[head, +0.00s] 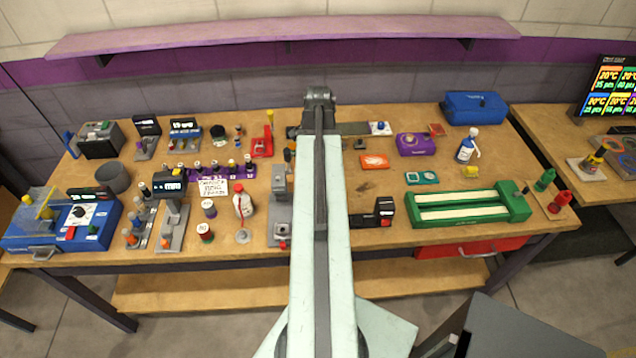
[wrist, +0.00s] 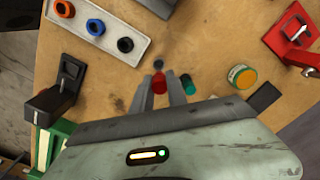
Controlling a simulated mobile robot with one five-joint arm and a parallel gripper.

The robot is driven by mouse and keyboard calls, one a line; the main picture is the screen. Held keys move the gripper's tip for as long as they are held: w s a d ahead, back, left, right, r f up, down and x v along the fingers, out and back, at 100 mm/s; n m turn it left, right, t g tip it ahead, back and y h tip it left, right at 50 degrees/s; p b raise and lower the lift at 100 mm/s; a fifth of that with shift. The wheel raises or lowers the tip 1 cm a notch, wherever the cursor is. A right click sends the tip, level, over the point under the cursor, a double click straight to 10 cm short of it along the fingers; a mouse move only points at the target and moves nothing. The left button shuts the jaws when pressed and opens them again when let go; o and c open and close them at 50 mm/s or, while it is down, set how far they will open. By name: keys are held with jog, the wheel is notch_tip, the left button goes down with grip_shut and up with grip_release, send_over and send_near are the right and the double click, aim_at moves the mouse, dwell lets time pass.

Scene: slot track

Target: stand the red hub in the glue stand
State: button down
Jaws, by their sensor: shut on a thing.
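In the wrist view my gripper (wrist: 160,80) is shut on a small red piece, the red hub (wrist: 159,86), held between the fingertips. A small dark round thing (wrist: 158,65) shows just beyond the fingertips. I cannot tell whether it is part of the glue stand or whether the hub touches it. In the head view my own arm covers the middle of the bench, and the gripper and held hub are hidden behind it. I cannot identify the glue stand for certain in either view.
In the wrist view a green piece (wrist: 188,84) sits close right of the gripper, with a round tin (wrist: 242,77) beyond it. A pale ring tray (wrist: 98,25), a black tool (wrist: 62,92) and a red fixture (wrist: 292,32) stand around. Bare wood lies beyond the fingertips.

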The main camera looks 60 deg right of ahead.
notch_tip(320, 180, down, 6)
jog(key=b, duration=0.4)
jog(key=shift+f, duration=0.1)
jog(key=shift+r, duration=0.25)
jog(key=shift+f, duration=0.15)
jog(key=c, duration=1.3)
grip_release()
notch_tip(320, 180, up, 13)
jog(key=p, duration=1.2)
jog(key=shift+f, duration=0.3)
